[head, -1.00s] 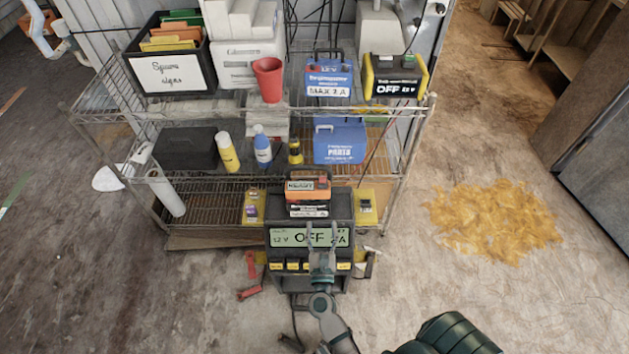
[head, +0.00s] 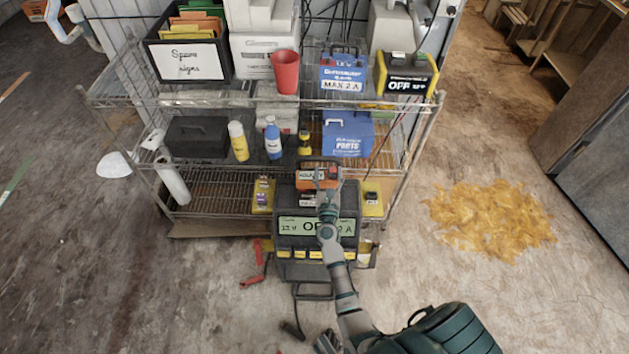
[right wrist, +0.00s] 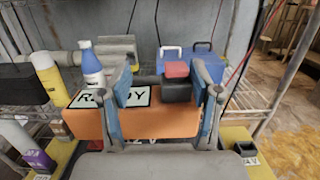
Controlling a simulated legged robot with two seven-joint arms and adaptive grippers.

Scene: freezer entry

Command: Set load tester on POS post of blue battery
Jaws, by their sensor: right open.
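The blue battery (head: 343,75), labelled MAX 2 A, stands upright on the top shelf, with a handle and a red part on its top left. No thing in view is plainly marked as the load tester. An orange unit (head: 309,178) with a READY panel sits on the dark charger; it also shows in the right wrist view (right wrist: 170,122). A red-topped dark block (right wrist: 177,84) shows by its far side. My right gripper (head: 328,187) is open above the orange unit, and its fingers (right wrist: 165,78) stand apart across the unit in the right wrist view.
The charger (head: 290,246) shows OFF, with cables on the floor before it. A red cup (head: 286,72) and a yellow OFF unit (head: 405,75) flank the blue battery. A blue PARTS box (head: 347,134) and bottles (head: 273,140) stand on the shelf below. Floor at right is open, with a yellow-orange patch (head: 490,218).

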